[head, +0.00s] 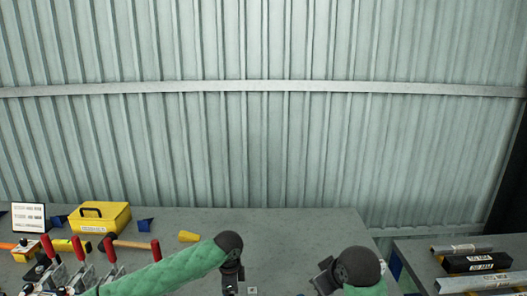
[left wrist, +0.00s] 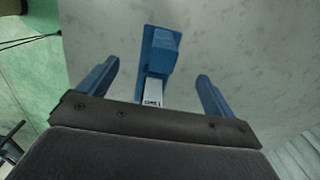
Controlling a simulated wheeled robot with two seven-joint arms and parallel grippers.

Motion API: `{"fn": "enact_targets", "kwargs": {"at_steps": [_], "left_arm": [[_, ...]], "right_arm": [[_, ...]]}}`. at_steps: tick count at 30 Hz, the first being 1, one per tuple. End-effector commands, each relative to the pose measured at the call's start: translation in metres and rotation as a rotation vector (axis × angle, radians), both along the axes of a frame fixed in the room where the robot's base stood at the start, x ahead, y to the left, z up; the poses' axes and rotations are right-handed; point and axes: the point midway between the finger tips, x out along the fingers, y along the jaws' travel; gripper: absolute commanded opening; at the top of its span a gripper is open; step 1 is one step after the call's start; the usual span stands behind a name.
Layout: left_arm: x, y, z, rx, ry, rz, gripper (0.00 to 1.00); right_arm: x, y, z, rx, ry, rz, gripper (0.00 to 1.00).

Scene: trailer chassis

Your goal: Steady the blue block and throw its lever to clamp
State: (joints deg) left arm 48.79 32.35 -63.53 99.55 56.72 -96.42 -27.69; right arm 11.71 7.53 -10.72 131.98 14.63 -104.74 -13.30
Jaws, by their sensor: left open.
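In the left wrist view a blue block (left wrist: 164,50) stands on the grey surface, with a pale labelled piece (left wrist: 153,92) at its near side. My left gripper (left wrist: 158,69) is open, its two blue fingers apart on either side of the line to the block, with nothing held. In the head view my left gripper (head: 232,281) points down at the bottom edge. My right gripper (head: 325,277) is partly in view near the bottom; its jaws cannot be made out. No lever on the block can be made out. Red-handled clamps (head: 79,257) stand at the far left.
The grey table (head: 280,228) is clear at its middle and back. A yellow toolbox (head: 103,217), a sign (head: 28,217), small blue pieces (head: 145,225) and a yellow cone-like piece (head: 188,236) are at left. A second table at right holds bars (head: 476,263). A gap separates the tables.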

Motion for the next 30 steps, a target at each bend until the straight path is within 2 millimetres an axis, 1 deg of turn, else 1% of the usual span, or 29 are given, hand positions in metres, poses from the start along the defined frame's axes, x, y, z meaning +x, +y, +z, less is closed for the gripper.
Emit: {"fn": "enact_targets", "kwargs": {"at_steps": [5, 8, 12, 19, 24, 30], "left_arm": [[0.001, 0.0, 0.016, -0.001, -0.002, -0.001, 0.91], [0.001, 0.0, 0.032, 0.0, -0.003, -0.001, 0.91], [0.001, 0.0, 0.061, -0.001, -0.003, 0.0, 0.91], [0.001, 0.0, 0.099, -0.001, -0.003, -0.001, 0.91], [0.0, 0.0, 0.114, -0.001, 0.0, 0.0, 0.91], [0.0, 0.0, 0.119, 0.0, 0.0, 0.0, 0.91]], "right_arm": [[0.0, 0.0, 0.0, 0.0, 0.0, 0.0, 0.0], [0.0, 0.0, 0.0, 0.0, 0.0, 0.0, 0.0], [0.0, 0.0, 0.0, 0.0, 0.0, 0.0, 0.0], [0.0, 0.0, 0.0, 0.0, 0.0, 0.0, 0.0], [0.0, 0.0, 0.0, 0.0, 0.0, 0.0, 0.0], [0.0, 0.0, 0.0, 0.0, 0.0, 0.0, 0.0]]}}
